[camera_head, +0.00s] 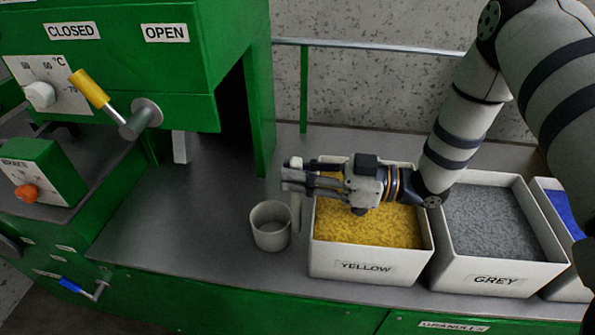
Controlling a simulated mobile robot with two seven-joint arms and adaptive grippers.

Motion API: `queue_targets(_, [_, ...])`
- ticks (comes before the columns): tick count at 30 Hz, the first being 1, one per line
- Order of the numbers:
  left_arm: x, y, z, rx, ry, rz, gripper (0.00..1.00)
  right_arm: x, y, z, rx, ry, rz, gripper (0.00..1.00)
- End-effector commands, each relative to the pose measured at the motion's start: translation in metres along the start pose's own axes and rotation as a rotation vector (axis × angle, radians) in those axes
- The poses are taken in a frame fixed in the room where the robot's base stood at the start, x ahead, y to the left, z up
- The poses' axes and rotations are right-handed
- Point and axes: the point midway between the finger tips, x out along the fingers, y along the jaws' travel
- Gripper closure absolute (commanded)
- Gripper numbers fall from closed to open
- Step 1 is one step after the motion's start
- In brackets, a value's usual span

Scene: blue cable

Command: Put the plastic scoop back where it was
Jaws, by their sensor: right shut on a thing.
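The plastic scoop (270,227) is a pale grey cup with an upright handle on its right side. My right gripper (296,181) comes in from the right and is shut on the upper part of that handle, whose tip shows just above the fingers. The scoop is upright, left of the yellow bin (370,264). I cannot tell whether its base touches the grey worktop (200,225) or is slightly above it. The cup looks empty. My left gripper is not in view.
My right arm passes over the yellow granules. A grey bin (495,279) and a bin of blue granules (563,213) stand further right. The green machine (225,60) with a yellow lever (90,88) rises at the left. The worktop left of the scoop is clear. A rail (370,47) runs behind.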

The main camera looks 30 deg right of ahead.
Motion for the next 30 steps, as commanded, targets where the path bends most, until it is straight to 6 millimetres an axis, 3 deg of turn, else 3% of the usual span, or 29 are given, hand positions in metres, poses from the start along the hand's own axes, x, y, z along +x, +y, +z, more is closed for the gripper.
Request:
queue_targets(1, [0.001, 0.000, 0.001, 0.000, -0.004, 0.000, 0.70, 0.000, 0.000, 0.003, 0.002, -0.001, 0.000, 1.00])
queue_targets(2, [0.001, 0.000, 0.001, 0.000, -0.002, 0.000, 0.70, 0.000, 0.000, 0.002, 0.001, -0.001, 0.000, 0.75])
queue_targets(4, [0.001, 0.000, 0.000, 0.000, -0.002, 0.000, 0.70, 0.000, 0.000, 0.002, 0.001, 0.000, 0.000, 0.61])
queue_targets(14, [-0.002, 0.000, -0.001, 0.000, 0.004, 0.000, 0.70, -0.001, 0.000, -0.004, -0.001, 0.001, 0.000, 0.61])
queue_targets(24, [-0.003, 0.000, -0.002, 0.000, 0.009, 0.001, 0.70, -0.067, 0.000, -0.002, 0.001, 0.000, 0.001, 0.61])
queue_targets(30, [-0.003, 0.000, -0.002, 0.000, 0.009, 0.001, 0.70, -0.075, 0.000, -0.002, 0.002, 0.000, -0.001, 0.61])
